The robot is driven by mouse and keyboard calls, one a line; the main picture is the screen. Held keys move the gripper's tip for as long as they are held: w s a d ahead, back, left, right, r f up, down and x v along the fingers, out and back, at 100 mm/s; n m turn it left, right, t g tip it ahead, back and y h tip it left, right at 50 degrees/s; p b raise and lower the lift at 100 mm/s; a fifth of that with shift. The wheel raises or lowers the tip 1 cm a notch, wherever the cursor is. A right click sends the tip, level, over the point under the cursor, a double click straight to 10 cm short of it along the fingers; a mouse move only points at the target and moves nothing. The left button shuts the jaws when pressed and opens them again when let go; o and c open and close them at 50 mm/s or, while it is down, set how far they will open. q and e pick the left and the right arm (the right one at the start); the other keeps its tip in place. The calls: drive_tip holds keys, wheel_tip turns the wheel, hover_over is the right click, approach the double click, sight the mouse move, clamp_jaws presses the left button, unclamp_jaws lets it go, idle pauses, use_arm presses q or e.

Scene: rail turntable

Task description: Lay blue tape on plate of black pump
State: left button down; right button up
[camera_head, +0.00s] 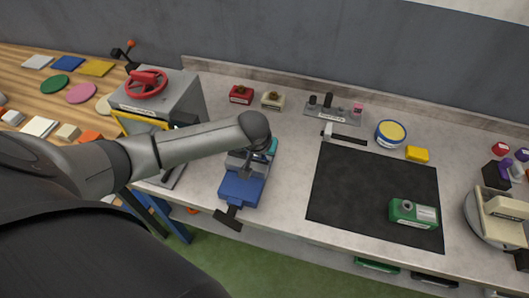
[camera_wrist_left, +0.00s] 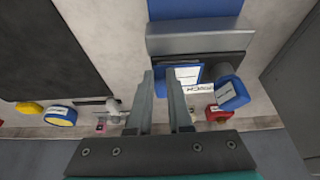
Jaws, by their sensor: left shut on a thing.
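My left gripper (camera_head: 247,172) is at the blue bench vise (camera_head: 240,190), near its grey jaws. In the left wrist view the two fingers (camera_wrist_left: 162,80) are close together with a narrow gap. A blue piece with a white label (camera_wrist_left: 187,74) lies at the fingertips, partly hidden by them. It may be the blue tape; its shape is not clear. The vise (camera_wrist_left: 195,8) fills the top of that view. I cannot pick out the black pump or its plate for sure. A black block (camera_head: 495,175) stands at the far right. My right gripper is not in view.
A black mat (camera_head: 365,190) holds a green box (camera_head: 413,213). Behind it are a blue tin with a yellow top (camera_head: 390,133) and a yellow block (camera_head: 417,154). A turntable with a cream part (camera_head: 500,207) is at right. A grey machine with a red handwheel (camera_head: 147,82) is at left.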

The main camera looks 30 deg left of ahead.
use_arm(q)
drive_tip(key=shift+f, duration=0.25)
idle(0.3)
drive_tip(key=c, duration=0.8)
unclamp_jaws()
drive_tip(key=shift+o, duration=0.2)
drive_tip(key=p+v, duration=0.1)
drive_tip(key=v, duration=1.4)
drive_tip(key=shift+p, duration=0.4)
drive_tip(key=shift+s+d, duration=0.1)
